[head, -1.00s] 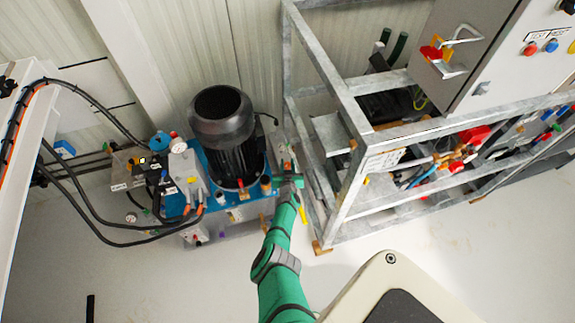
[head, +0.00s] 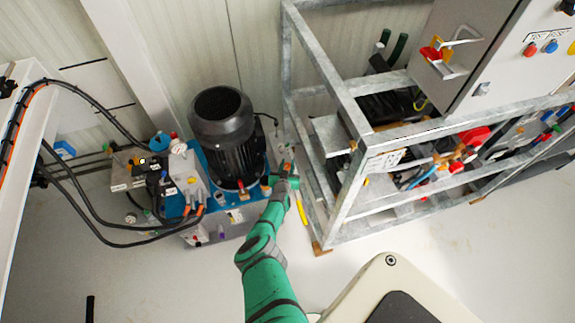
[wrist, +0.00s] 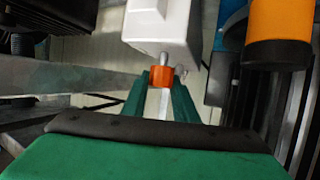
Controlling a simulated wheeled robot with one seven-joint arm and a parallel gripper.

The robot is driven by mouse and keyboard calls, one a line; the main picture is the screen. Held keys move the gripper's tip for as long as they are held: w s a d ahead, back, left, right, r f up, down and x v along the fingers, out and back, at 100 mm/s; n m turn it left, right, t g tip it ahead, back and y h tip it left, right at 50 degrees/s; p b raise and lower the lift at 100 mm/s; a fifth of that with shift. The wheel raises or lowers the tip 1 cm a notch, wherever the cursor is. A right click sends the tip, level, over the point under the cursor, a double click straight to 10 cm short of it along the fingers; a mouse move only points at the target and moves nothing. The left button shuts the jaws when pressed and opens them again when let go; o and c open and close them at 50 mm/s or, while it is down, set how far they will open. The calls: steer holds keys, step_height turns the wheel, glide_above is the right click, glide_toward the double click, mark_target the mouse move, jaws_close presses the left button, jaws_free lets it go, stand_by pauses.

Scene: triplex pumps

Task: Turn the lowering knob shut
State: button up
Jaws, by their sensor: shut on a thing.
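The small orange knob (wrist: 161,72), which looks like the lowering knob, sits under a light grey block (wrist: 160,25) in the wrist view. The green fingers of my gripper (wrist: 161,82) stand on either side of it, with their tips closed on it. In the head view my gripper (head: 285,178) is at the right edge of the blue pump base, between the black motor (head: 228,135) and the metal frame. An orange spot shows at the gripper there, but the knob's grip is too small to make out.
A galvanised frame (head: 342,205) stands close to the right of my gripper. A large orange cylinder (wrist: 278,25) with a dark lower end is at the right in the wrist view. Black hoses (head: 95,225) loop at the left. The floor in front is clear.

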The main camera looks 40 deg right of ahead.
steer(key=shift+s+f, duration=0.25)
steer(key=shift+s, duration=0.15)
steer(key=o, duration=0.9)
steer(key=shift+o, duration=0.8)
steer(key=shift+w+a, duration=0.1)
steer(key=shift+w, duration=0.05)
steer(key=shift+a, duration=0.15)
